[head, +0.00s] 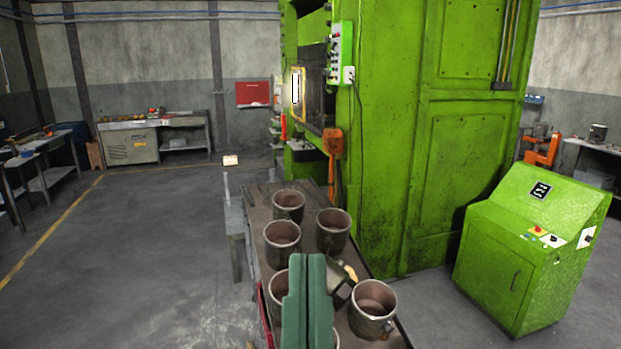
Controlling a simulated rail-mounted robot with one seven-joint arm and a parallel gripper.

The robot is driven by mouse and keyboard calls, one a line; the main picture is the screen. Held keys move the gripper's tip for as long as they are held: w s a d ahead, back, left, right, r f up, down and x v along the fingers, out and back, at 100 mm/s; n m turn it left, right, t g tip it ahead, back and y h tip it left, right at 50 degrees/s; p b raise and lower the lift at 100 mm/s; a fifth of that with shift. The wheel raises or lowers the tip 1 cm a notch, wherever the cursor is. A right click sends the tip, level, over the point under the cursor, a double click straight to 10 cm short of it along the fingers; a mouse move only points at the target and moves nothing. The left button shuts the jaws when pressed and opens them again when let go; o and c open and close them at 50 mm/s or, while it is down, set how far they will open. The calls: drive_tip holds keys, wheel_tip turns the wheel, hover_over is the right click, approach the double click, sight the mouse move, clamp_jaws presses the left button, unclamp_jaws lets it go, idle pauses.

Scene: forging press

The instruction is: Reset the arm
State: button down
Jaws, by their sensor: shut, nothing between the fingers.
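A teal-green link of my arm rises from the bottom edge in the middle of the head view, over the near part of a dark workbench (262,203). My gripper cannot be made out in this view. Several metal pots stand upright on the bench around the arm: one at the far end (288,205), one at the left (282,243), one at the right (333,231) and one at the near right (372,309). Others are partly hidden behind the arm. A dark item with a tan part (350,272) lies between the pots; I cannot tell what it is.
A large green forging press (400,130) stands behind and right of the bench. A green control console (530,245) stands at the right. Open grey floor (150,240) lies to the left. Workbenches (135,140) line the back and left walls.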

wheel_tip(320, 180, up, 15)
drive_tip(key=p, duration=1.1)
drive_tip(key=shift+r, duration=0.2)
